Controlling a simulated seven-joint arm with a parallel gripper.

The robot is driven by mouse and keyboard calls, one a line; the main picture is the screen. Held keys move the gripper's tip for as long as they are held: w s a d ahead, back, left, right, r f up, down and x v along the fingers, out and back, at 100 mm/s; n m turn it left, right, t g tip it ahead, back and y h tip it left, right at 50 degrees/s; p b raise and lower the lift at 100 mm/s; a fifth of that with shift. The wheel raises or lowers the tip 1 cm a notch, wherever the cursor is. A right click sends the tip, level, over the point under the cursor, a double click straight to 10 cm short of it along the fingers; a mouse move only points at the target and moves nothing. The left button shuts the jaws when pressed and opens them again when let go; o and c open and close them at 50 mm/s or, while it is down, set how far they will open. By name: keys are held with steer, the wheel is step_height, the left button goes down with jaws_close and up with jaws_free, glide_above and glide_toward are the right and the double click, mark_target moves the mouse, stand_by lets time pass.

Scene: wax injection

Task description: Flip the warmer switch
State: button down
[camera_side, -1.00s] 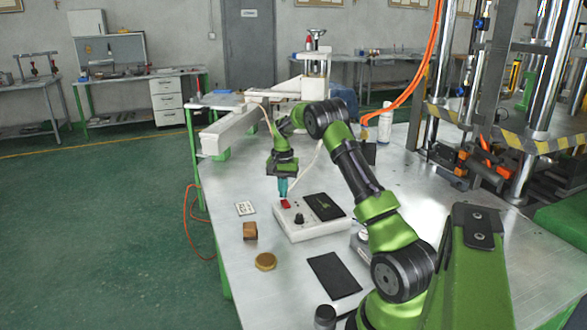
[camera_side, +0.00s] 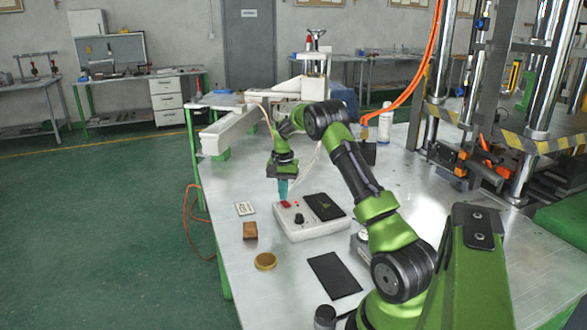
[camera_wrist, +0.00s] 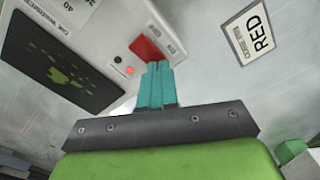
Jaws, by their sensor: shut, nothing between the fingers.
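The warmer (camera_side: 312,229) is a white box with a black top plate (camera_side: 324,206) and a dark knob (camera_side: 299,218). Its red switch (camera_side: 285,205) sits at the left back corner of the box. In the wrist view the red switch (camera_wrist: 145,48) is just beyond my fingertips, beside two small lamps, and one lamp (camera_wrist: 130,71) glows red. My gripper (camera_side: 282,190) points down just above the switch. Its teal fingers (camera_wrist: 158,68) are together and hold nothing. I cannot tell whether the tips touch the switch.
A white card (camera_side: 245,208) lies left of the warmer; the wrist view shows it reads RED (camera_wrist: 250,38). A brown block (camera_side: 250,230), a round golden piece (camera_side: 265,261) and a black mat (camera_side: 334,275) lie in front.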

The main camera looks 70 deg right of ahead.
step_height(320, 180, up, 6)
steer(key=shift+r, duration=0.25)
stand_by(0.5)
steer(key=shift+d, duration=0.1)
steer(key=shift+s+a+f, duration=0.2)
steer(key=shift+a+f, duration=0.05)
steer(key=shift+f, duration=0.15)
steer(key=shift+s+a+f, duration=0.2)
steer(key=shift+f, duration=0.2)
steer(key=a+r+n+t, duration=0.1)
steer(key=a+r+n, duration=0.15)
steer(key=a, duration=0.45)
steer(key=a+r+n+t, duration=0.1)
steer(key=a+r, duration=0.3)
steer(key=a, duration=0.2)
steer(key=s+a+r+n+t, duration=0.1)
steer(key=s+a+r+n, duration=0.1)
steer(key=s+a, duration=0.3)
steer(key=s+a+r+n+t+y, duration=0.1)
steer(key=s+a, duration=0.4)
steer(key=a, duration=0.7)
steer(key=s+a+r+n+t+y, duration=0.1)
steer(key=s+a+r+n+t, duration=0.2)
steer(key=a, duration=0.6)
steer(key=shift+s+r+n, duration=0.75)
steer(key=shift+s+r, duration=0.2)
steer(key=shift+s, duration=0.15)
